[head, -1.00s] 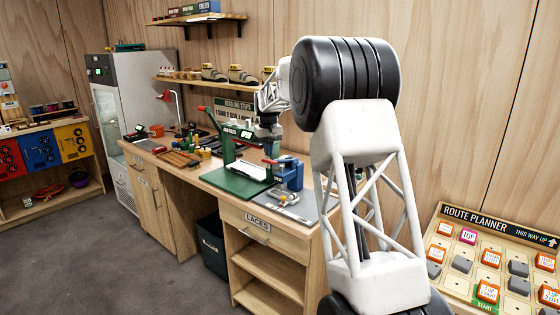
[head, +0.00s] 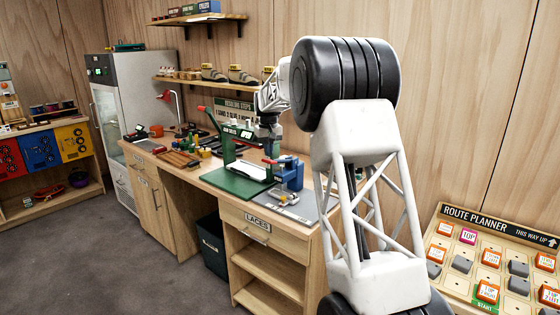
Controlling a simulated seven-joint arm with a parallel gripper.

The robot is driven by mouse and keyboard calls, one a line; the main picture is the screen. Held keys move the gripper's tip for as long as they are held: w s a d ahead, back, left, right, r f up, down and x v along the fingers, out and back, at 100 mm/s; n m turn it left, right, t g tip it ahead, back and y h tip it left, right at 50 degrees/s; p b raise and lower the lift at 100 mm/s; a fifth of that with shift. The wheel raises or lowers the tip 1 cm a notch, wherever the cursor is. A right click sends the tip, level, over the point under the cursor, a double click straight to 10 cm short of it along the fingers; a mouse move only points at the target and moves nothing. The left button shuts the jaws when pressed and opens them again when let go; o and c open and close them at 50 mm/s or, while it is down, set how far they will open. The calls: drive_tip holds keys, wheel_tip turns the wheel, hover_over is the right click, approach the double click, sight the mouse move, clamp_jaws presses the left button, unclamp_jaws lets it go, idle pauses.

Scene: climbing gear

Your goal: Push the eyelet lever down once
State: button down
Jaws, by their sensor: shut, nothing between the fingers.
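A small blue press (head: 290,175) stands near the front right of the workbench and looks like the eyelet press. A short red piece (head: 269,161) at its upper left may be its lever; it is too small to tell its tilt. My gripper (head: 269,151) points down just above and beside this red piece. It is shut and holds nothing. I cannot tell whether its fingertips touch the red piece. My arm hides the area right of the blue press.
A green press (head: 240,185) with a long red-tipped handle (head: 201,108) stands just left of my gripper. Tools lie on the workbench (head: 216,176) farther left. A shelf (head: 205,82) with shoes hangs behind. A grey mat (head: 300,210) lies under the blue press.

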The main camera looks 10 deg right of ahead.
drive_tip(key=shift+f, duration=0.25)
wheel_tip(320, 180, down, 9)
drive_tip(key=shift+s+a, duration=0.15)
drive_tip(key=shift+s, duration=0.05)
idle(2.3)
drive_tip(key=shift+r, duration=6.6)
